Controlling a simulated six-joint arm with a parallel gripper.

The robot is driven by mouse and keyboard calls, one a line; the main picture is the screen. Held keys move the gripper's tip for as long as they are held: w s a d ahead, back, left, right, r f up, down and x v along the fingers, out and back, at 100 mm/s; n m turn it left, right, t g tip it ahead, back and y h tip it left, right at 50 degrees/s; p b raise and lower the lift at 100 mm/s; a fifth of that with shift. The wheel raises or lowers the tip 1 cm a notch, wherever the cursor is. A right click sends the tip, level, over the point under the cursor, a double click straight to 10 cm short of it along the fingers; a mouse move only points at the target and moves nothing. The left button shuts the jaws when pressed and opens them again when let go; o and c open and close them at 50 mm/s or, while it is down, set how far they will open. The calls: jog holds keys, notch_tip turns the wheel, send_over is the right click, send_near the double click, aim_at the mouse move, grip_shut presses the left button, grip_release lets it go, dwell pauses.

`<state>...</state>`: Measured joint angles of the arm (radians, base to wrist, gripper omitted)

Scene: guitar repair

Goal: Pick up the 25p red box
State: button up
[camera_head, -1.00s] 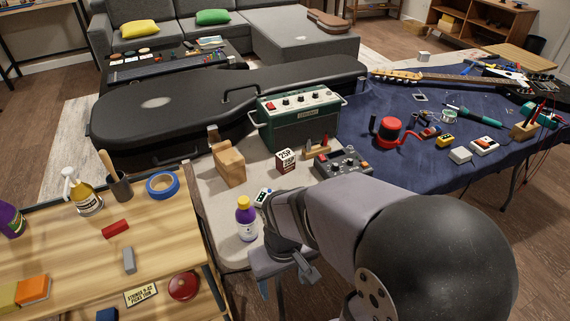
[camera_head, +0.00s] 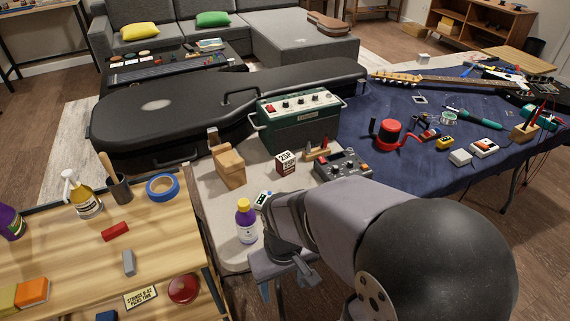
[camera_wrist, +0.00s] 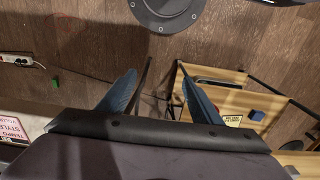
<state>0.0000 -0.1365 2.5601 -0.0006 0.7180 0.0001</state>
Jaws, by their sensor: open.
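The small dark red and white box marked 25P (camera_head: 285,162) stands on the pale table in the head view, in front of the green amplifier. My gripper (camera_head: 287,291) is low at the front edge of that table, nearer the camera than the box and apart from it. In the wrist view my gripper (camera_wrist: 160,92) has its two blue-grey fingers spread wide with nothing between them. It points down toward the wooden floor. The box does not show in the wrist view.
The green amplifier (camera_head: 299,118), wooden block (camera_head: 229,166), grey pedal (camera_head: 342,165) and small wooden rack (camera_head: 318,151) stand around the box. A purple bottle (camera_head: 246,222) stands near the front edge. A wooden workbench (camera_head: 60,240) is at left.

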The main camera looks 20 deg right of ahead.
aim_at(289, 164)
jog(key=shift+d, duration=0.1)
jog(key=w+d+r+m+t+h, duration=0.1)
jog(key=w+d+r+t, duration=0.1)
jog(key=w+d, duration=0.4)
jog(key=w+d+r+m+t+h, duration=0.1)
jog(key=w+d+r+t, duration=0.2)
jog(key=w+d, duration=0.3)
jog(key=w+d+r+m+t+p, duration=0.1)
jog(key=w+d+r+t, duration=0.2)
jog(key=w+d, duration=0.3)
jog(key=shift+w+t+h, duration=0.4)
jog(key=shift+w+t, duration=0.2)
jog(key=shift+w, duration=1.3)
jog(key=w+n+t+y, duration=0.1)
jog(key=w, duration=0.1)
jog(key=w+f+n+t+y, duration=0.1)
jog(key=w+n+t+y, duration=0.1)
jog(key=shift+w+d, duration=0.1)
jog(key=shift+w, duration=0.1)
jog(key=shift+w+a+f+n+t+y, duration=0.15)
jog(key=shift+a+n+y, duration=0.1)
jog(key=shift+n+y, duration=0.15)
jog(key=shift+s+a+f+n+t+y, duration=0.1)
jog(key=shift+a+n+t+y, duration=0.1)
jog(key=shift+n+y, duration=0.2)
jog(key=shift+a+f+n+y, duration=0.15)
jog(key=shift+a+n+y, duration=0.35)
jog(key=shift+y, duration=0.1)
jog(key=shift+x, duration=3.6)
